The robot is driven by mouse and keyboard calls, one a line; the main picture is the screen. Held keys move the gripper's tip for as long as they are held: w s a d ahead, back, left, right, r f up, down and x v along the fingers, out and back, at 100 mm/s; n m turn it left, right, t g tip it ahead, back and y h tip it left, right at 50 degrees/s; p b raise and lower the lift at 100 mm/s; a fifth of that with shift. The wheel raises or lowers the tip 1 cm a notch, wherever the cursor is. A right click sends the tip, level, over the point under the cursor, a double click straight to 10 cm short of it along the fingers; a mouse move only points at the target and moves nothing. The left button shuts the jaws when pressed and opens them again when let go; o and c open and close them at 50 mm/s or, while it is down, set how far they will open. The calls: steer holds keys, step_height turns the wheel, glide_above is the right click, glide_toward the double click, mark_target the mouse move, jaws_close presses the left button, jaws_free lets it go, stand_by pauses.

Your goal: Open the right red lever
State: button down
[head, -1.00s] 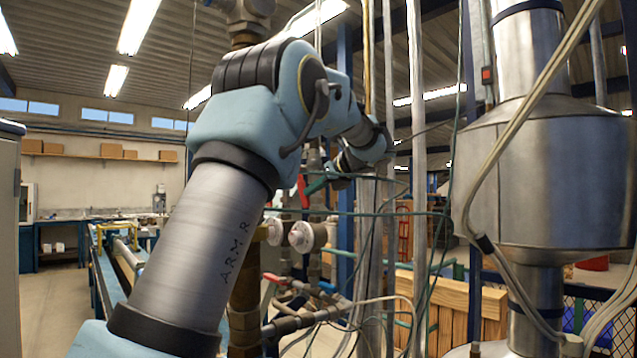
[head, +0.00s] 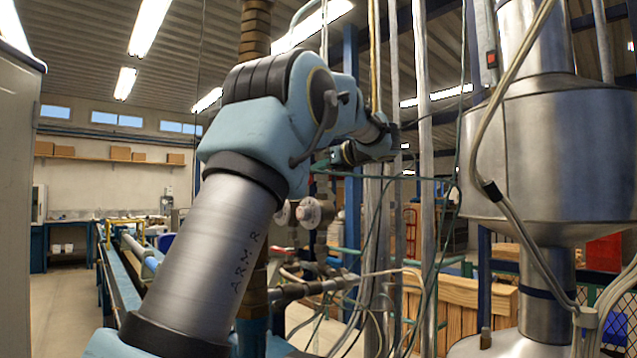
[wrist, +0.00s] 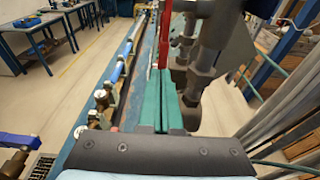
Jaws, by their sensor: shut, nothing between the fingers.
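My gripper shows in the wrist view as two green fingers (wrist: 161,80), shut side by side with nothing between them. Just beyond the fingertips, a narrow upright red piece (wrist: 165,35) stands beside dark pipework; it may be a red lever, but I cannot tell whether the fingers touch it. In the head view my arm covers most of the valves, and only a bit of my green gripper (head: 320,165) shows past the wrist. I cannot clearly make out the right red lever in the head view.
Pipe fittings (wrist: 205,65) crowd the right of the fingers. A long blue bench (head: 125,275) runs at the left, with open floor beyond it. Vertical pipes, hanging cables and a large metal vessel (head: 550,150) fill the right side.

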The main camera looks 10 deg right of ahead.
steer(key=shift+w+a+f+t+y+b, duration=0.2)
steer(key=shift+w+f+t+b, duration=0.15)
steer(key=shift+b, duration=1.15)
steer(key=shift+w+a+f+t+y+b, duration=0.2)
steer(key=shift+f+t+b, duration=0.25)
steer(key=shift+b, duration=1)
steer(key=shift+w+r+t+b, duration=0.2)
steer(key=shift+t+b, duration=0.1)
steer(key=shift+b, duration=0.4)
steer(key=shift+r, duration=0.1)
steer(key=shift+s, duration=0.1)
